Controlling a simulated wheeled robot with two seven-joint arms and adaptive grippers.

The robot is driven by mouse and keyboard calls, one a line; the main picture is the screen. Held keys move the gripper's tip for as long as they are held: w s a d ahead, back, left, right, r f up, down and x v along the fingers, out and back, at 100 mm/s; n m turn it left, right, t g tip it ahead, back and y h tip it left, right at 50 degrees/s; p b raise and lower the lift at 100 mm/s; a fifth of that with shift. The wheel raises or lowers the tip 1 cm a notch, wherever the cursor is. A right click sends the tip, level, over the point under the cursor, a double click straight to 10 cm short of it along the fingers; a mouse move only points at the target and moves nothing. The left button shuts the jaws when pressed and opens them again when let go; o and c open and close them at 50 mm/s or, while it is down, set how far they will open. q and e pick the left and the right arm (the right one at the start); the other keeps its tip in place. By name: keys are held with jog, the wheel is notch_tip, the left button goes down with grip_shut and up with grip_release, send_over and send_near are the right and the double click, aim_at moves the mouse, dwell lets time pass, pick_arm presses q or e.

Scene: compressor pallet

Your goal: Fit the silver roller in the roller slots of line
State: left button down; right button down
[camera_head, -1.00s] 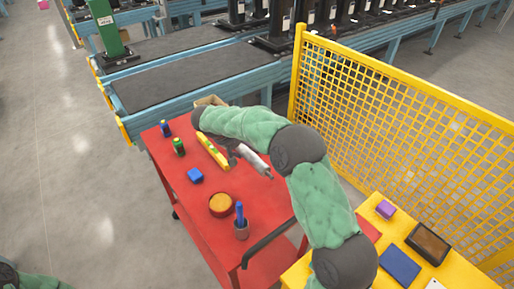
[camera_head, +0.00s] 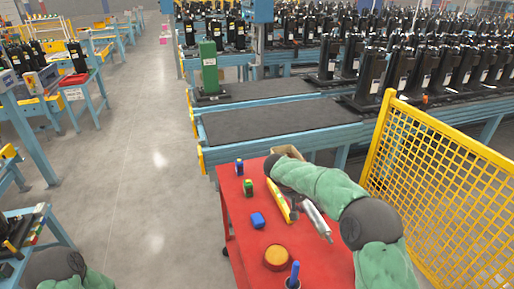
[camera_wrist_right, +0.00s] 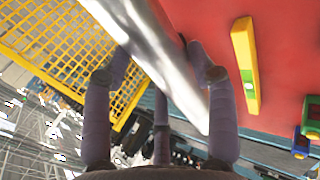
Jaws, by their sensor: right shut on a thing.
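The silver roller (camera_head: 317,221) is held tilted above the red table, and it crosses the right wrist view (camera_wrist_right: 155,55) as a shiny metal cylinder. My right gripper (camera_wrist_right: 160,68) is shut on it, with fingers on both sides. In the head view the gripper (camera_head: 298,204) is mostly hidden under my green arm. The line (camera_head: 280,119), a dark belt in a blue frame, runs behind the table, apart from the roller. I cannot make out its roller slots. Part of my left arm shows at the bottom left; its gripper does not show.
The red table (camera_head: 240,228) carries a yellow level (camera_head: 280,203), a blue bottle (camera_head: 239,167), a green bottle (camera_head: 248,188), a blue block (camera_head: 257,220) and a round orange-topped container (camera_head: 277,258). A yellow mesh fence (camera_head: 440,170) stands at right.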

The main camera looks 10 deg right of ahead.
jog(key=shift+r, duration=0.2)
notch_tip(320, 180, up, 9)
jog(key=p, duration=0.9)
jog(key=shift+r+p, duration=0.35)
jog(key=shift+p, duration=0.05)
